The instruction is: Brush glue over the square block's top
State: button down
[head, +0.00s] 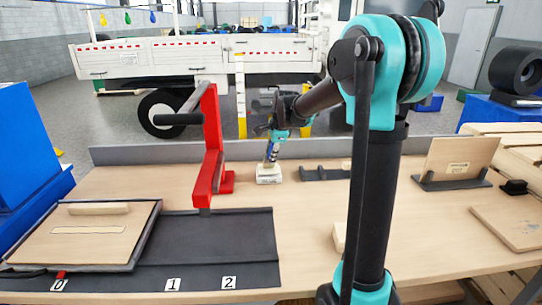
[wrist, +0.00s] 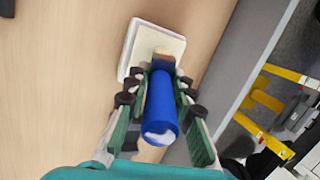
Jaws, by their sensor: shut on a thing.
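A pale, square block (head: 268,174) lies on the wooden workbench, right of the red press. It also shows at the top of the wrist view (wrist: 137,50), with a white rim and a cream top. My gripper (head: 273,148) is shut on a blue-handled brush (wrist: 161,105), between its green-sided fingers in the wrist view. The brush (head: 271,153) points down, its tip over the block's top. The pale bristles overlap the block's lower right part in the wrist view; they seem to touch it, but I cannot tell surely. Glue on the top cannot be made out.
A red press (head: 209,150) stands left of the block. A dark mat (head: 250,235) with numbers lies in front, bearing a wooden board (head: 130,235). A dark rack (head: 325,174) is right of the block; a board in a stand (head: 458,158) is farther right. A grey ledge (head: 130,154) runs behind.

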jog(key=shift+f, duration=0.45)
dwell(1.4)
jog(key=shift+r, duration=3.55)
